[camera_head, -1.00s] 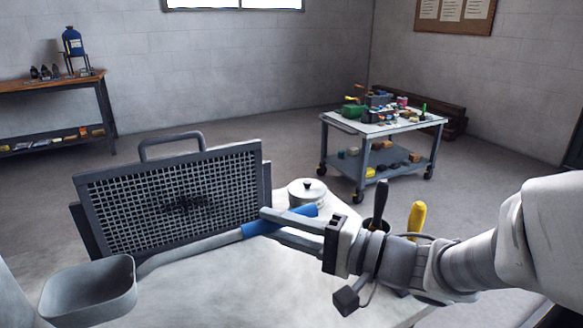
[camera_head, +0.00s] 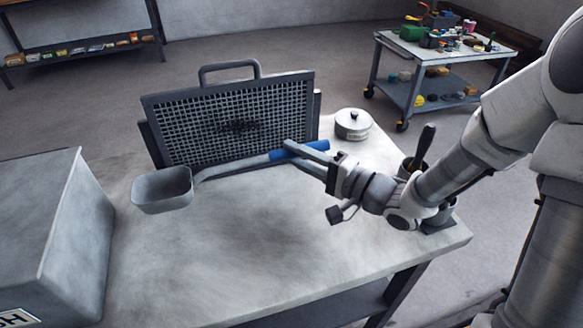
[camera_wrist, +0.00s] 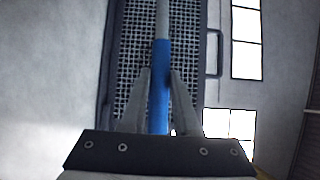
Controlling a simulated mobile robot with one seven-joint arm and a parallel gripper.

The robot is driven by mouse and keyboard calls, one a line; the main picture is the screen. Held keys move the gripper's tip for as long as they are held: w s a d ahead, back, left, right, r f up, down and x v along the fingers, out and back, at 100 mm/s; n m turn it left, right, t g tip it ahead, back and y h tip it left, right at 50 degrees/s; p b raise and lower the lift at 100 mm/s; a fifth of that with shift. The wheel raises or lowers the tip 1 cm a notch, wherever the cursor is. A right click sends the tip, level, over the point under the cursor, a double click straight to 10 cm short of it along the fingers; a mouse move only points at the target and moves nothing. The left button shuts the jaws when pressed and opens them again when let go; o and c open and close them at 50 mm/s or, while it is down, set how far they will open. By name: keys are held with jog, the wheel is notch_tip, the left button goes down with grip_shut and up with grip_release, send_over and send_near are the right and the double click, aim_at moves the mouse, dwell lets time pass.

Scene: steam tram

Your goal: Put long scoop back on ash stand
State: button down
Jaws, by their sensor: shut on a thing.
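The long scoop has a grey rectangular pan (camera_head: 162,190) at the left, a long grey handle and a blue grip (camera_head: 280,153). My gripper (camera_head: 303,151) is shut on the blue grip. In the wrist view, my gripper (camera_wrist: 160,75) has one finger on each side of the blue grip (camera_wrist: 161,95), and the grey handle runs on upward. The scoop lies roughly level in front of an upright mesh panel (camera_head: 235,120). It is over a pale worktop (camera_head: 240,235); I cannot tell whether the pan touches it. No stand is clearly recognisable as the ash stand.
A grey box (camera_head: 60,230) with a partly cut-off label ending in "SH" stands at the left. A lidded metal pot (camera_head: 352,124) stands near the worktop's back right. A black-handled tool (camera_head: 426,142) stands behind my wrist. A cart (camera_head: 430,60) is farther back. The worktop's middle is clear.

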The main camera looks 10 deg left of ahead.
jog(key=shift+w+a+f+b, duration=0.3)
jog(key=shift+w+a+f, duration=0.5)
jog(key=shift+w+a, duration=0.15)
notch_tip(320, 180, down, 4)
jog(key=shift+b, duration=1.15)
jog(key=shift+d+r, duration=0.1)
jog(key=shift+r, duration=0.05)
jog(key=c, duration=0.7)
grip_release()
jog(key=shift+f, duration=0.2)
jog(key=shift+o, duration=0.2)
